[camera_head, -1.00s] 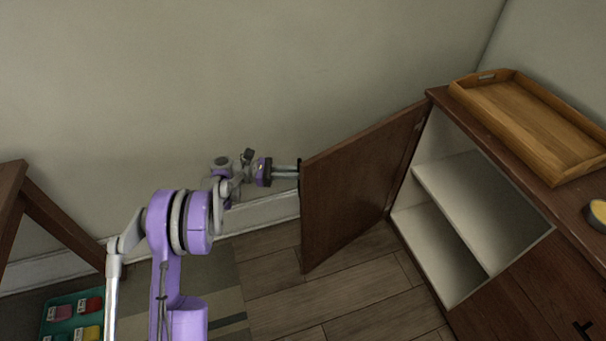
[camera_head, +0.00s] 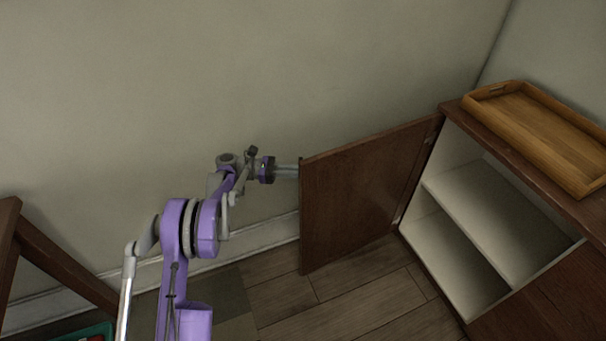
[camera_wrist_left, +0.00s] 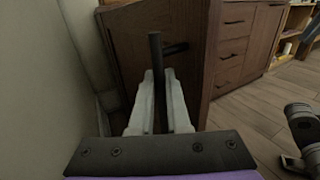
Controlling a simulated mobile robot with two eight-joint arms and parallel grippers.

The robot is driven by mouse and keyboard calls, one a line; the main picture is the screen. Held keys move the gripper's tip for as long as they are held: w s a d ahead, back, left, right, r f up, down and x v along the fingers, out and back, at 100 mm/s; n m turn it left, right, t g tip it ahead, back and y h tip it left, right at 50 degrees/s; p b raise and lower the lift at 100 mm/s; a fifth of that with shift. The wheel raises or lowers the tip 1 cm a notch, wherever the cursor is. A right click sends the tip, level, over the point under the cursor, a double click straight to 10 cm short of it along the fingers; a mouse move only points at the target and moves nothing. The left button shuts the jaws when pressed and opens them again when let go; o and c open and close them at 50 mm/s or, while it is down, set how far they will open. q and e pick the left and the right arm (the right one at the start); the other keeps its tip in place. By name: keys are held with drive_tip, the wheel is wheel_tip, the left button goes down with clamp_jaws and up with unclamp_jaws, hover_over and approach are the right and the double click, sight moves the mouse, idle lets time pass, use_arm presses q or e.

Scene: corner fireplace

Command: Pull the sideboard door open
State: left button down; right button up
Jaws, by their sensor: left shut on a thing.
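The brown sideboard door (camera_head: 355,205) stands wide open in the head view, with its inner face showing. My left gripper (camera_head: 287,172) is at the door's free edge, on the side away from the hinges. In the left wrist view, the left gripper (camera_wrist_left: 159,112) has its two pale fingers on either side of a dark upright bar, the door handle (camera_wrist_left: 156,60), and is shut on it. The sideboard (camera_head: 590,215) shows a pale open compartment with a shelf (camera_head: 480,200).
A wooden tray (camera_head: 545,130) lies on the sideboard top. The wall (camera_head: 200,80) runs close behind my left gripper and the door. A brown wooden frame (camera_head: 55,260) stands at the left. Bare floor (camera_head: 350,300) lies below the door.

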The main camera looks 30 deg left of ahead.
use_arm(q)
drive_tip(key=shift+w+a, duration=0.25)
drive_tip(key=shift+a, duration=0.05)
idle(0.4)
drive_tip(key=c, duration=0.9)
unclamp_jaws()
drive_tip(key=p+v, duration=0.1)
drive_tip(key=v, duration=0.6)
drive_tip(key=shift+a, duration=0.3)
